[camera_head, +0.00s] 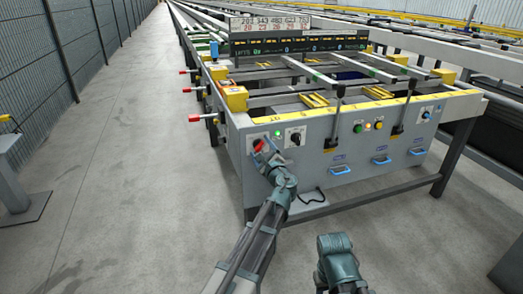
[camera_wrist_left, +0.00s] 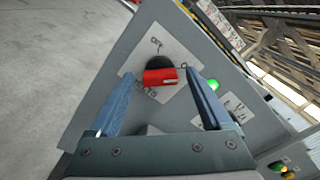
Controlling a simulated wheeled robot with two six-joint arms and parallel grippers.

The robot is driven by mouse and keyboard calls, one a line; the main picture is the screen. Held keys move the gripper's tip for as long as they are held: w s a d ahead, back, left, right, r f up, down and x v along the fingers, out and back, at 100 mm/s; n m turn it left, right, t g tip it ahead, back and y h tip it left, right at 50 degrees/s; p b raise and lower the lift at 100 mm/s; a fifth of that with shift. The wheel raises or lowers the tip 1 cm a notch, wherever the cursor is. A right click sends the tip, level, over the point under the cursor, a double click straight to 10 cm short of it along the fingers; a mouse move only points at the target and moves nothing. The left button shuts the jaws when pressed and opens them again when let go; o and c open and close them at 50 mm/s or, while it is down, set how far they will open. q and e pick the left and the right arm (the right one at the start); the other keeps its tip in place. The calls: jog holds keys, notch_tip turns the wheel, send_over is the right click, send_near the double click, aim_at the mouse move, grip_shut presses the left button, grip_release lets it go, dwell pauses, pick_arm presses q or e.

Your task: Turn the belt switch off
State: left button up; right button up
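The belt switch is a red handle (camera_head: 259,145) on a dark round base, on a pale plate at the left end of the grey front panel. In the left wrist view the red handle (camera_wrist_left: 160,77) lies crosswise between the fingers of my left gripper (camera_wrist_left: 159,80). The fingers are open, one on each side, with a visible gap to the handle. In the head view my left gripper (camera_head: 266,156) is right at the switch and partly covers its plate. My right gripper (camera_head: 335,248) is low in the head view, away from the panel; its fingers cannot be made out.
A lit green lamp (camera_head: 278,133) and a black rotary knob (camera_head: 295,138) sit right of the switch. Further right are coloured buttons (camera_head: 368,126) and blue handles (camera_head: 341,170). Red-tipped levers (camera_head: 194,118) stick out on the table's left side.

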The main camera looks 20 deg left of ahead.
pick_arm(q)
grip_shut()
jog(key=shift+n, duration=0.3)
jog(key=n, duration=0.3)
jog(key=shift+n, duration=0.3)
jog(key=n, duration=0.4)
jog(key=shift+n, duration=0.3)
jog(key=n, duration=0.4)
jog(key=shift+n, duration=2.5)
